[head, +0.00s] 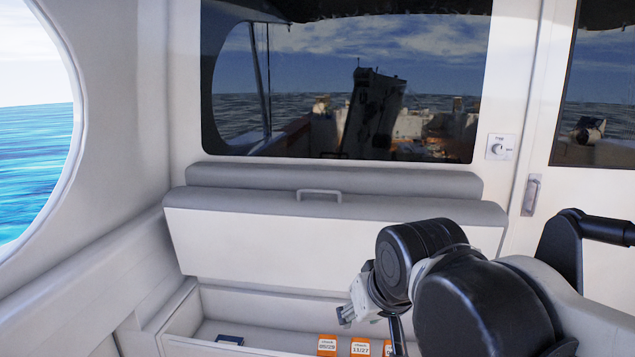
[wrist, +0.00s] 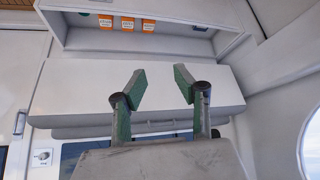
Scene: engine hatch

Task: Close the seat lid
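The seat lid (head: 330,245) stands raised, its white underside facing me and its grey padded edge on top. A grey handle (head: 319,194) sits at the middle of that upper edge. Below the lid, the seat compartment (head: 265,304) is open. In the wrist view, which is upside down, the lid (wrist: 75,90) lies behind my gripper (wrist: 160,86). The green-padded fingers are spread with nothing between them. In the head view my wrist hides part of the lid's lower right. I cannot tell the exact gap between fingers and lid.
Several orange boxes (head: 327,345) and a dark blue item (head: 230,340) lie in the compartment; the boxes (wrist: 148,25) also show in the wrist view. A grey backrest (head: 335,180) and a dark window (head: 340,80) are behind the lid. A door handle (head: 531,195) is to the right.

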